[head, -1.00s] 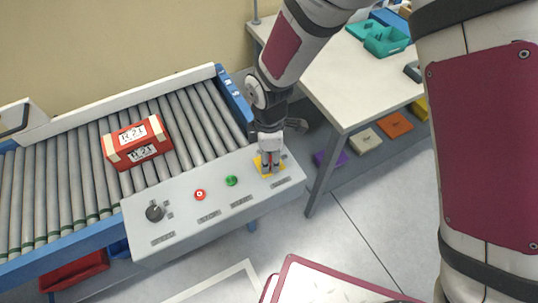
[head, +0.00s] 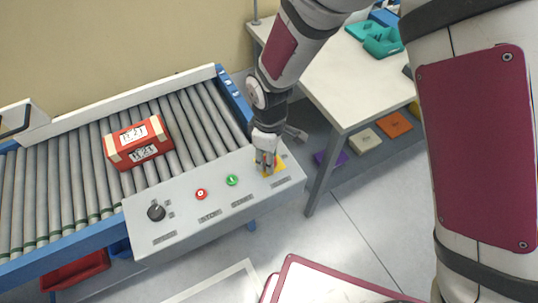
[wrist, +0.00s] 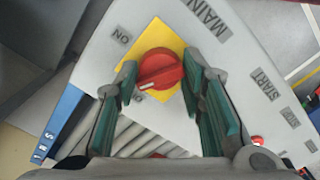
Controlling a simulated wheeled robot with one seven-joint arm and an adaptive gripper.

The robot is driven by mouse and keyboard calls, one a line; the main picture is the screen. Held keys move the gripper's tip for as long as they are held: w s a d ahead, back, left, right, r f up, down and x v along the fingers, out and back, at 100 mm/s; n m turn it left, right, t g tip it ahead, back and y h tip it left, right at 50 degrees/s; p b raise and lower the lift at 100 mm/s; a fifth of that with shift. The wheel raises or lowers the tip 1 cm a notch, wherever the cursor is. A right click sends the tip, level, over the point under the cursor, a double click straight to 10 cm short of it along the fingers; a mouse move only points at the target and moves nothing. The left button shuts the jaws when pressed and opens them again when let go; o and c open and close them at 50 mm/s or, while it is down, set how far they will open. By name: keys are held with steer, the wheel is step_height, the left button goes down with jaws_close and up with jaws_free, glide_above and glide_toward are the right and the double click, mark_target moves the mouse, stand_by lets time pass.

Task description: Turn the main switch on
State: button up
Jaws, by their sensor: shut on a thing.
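The main switch is a red rotary knob (wrist: 158,70) on a yellow plate (wrist: 178,39), beside the MAIN label (wrist: 206,17) on a grey control panel (head: 185,232). In the wrist view, an ON label (wrist: 121,36) lies upper left of the knob; another label below it is partly hidden. A pale mark on the knob's grip bar faces lower left. My gripper (wrist: 159,64) has its green-padded fingers on either side of the knob, shut on it. In the head view, my gripper (head: 267,171) points down at the panel's right end, mostly hiding the knob.
The panel also carries a green button (head: 232,180), a red button (head: 201,194) and a black dial (head: 156,212). Behind it, a red box (head: 138,142) lies on a roller conveyor (head: 197,126). A table (head: 335,93) stands at the right.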

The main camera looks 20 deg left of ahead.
steer(key=m+p, duration=0.1)
steer(key=m, duration=0.5)
steer(key=shift+s+m+p, duration=0.1)
steer(key=shift+m+p, duration=0.2)
steer(key=shift+p, duration=0.05)
steer(key=m+p, duration=0.2)
steer(key=m, duration=0.4)
stand_by(0.4)
steer(key=o, duration=1.1)
step_height(320, 180, up, 12)
